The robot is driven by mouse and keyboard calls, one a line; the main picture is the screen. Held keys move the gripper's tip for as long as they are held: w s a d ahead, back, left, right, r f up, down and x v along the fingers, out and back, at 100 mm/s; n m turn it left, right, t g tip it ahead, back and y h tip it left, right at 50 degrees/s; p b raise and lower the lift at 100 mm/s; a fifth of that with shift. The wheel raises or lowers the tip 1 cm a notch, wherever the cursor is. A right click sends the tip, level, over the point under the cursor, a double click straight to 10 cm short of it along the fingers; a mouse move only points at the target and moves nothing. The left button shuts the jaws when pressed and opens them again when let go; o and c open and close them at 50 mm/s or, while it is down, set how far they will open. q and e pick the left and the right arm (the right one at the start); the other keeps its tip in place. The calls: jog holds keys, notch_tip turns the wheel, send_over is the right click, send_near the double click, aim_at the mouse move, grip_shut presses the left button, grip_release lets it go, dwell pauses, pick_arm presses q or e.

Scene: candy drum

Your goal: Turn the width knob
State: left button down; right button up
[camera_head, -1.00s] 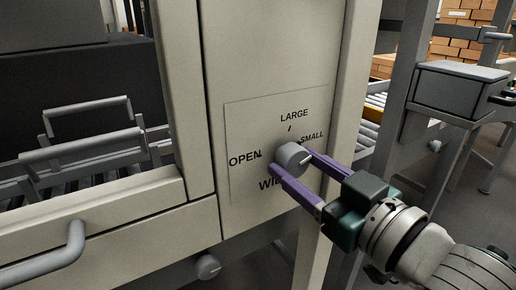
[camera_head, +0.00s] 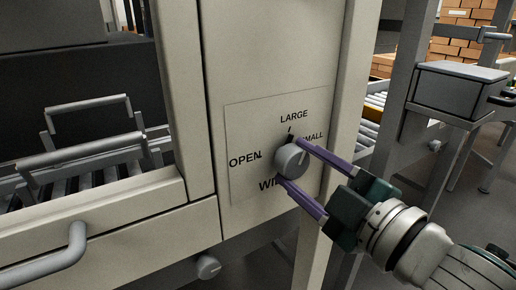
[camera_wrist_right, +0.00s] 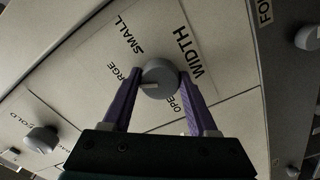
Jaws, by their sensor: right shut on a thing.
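The width knob (camera_head: 291,161) is a round grey dial on a pale panel labelled LARGE, SMALL, OPEN and a partly hidden WIDTH in the head view. My right gripper (camera_head: 289,160) is shut on it, one purple finger at its upper side and the other at its lower side. In the right wrist view the knob (camera_wrist_right: 160,78) sits between the fingertips of my right gripper (camera_wrist_right: 161,75). A light line on its face there points left, towards the partly covered LARGE label. My left gripper is not in view.
Another grey knob (camera_head: 208,267) sits lower on the machine. A bar handle (camera_head: 60,253) sticks out at the lower left. A roller conveyor with metal frames (camera_head: 95,150) lies left. A grey box (camera_head: 460,85) on a stand and stacked cartons (camera_head: 465,45) are at the right.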

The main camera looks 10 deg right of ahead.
jog(key=shift+n, duration=0.6)
jog(key=o, duration=1.4)
jog(key=shift+s+d, duration=0.2)
jog(key=shift+s, duration=0.3)
jog(key=v, duration=0.9)
jog(key=shift+w, duration=0.1)
